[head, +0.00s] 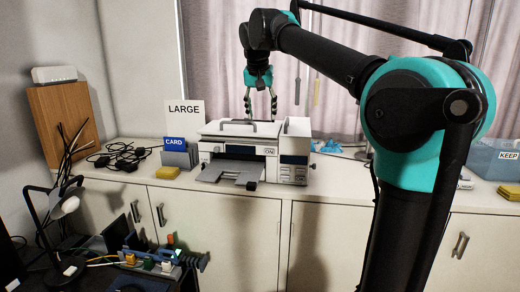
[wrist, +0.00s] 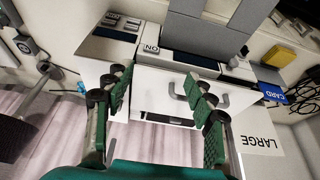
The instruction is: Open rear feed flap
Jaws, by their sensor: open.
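A white and grey printer (head: 238,152) stands on the cabinet top in the head view, with its front tray out. In the wrist view its top appears upside down, and a white panel (wrist: 155,92), apparently the rear feed flap, lies between and beyond my fingers. A grey arched handle (wrist: 224,99) on the panel is partly hidden by the right finger. The panel looks closed, though its exact angle is unclear. My gripper (head: 260,113) is open and empty over the rear of the printer, fingers pointing down; it also shows in the wrist view (wrist: 158,82). I cannot tell whether a finger touches the handle.
A LARGE sign (head: 185,112) and a blue CARD holder (head: 178,154) stand left of the printer. A white unit (head: 294,150) adjoins its right side. Curtains (head: 330,70) hang behind. Black cables (head: 122,155) lie farther left.

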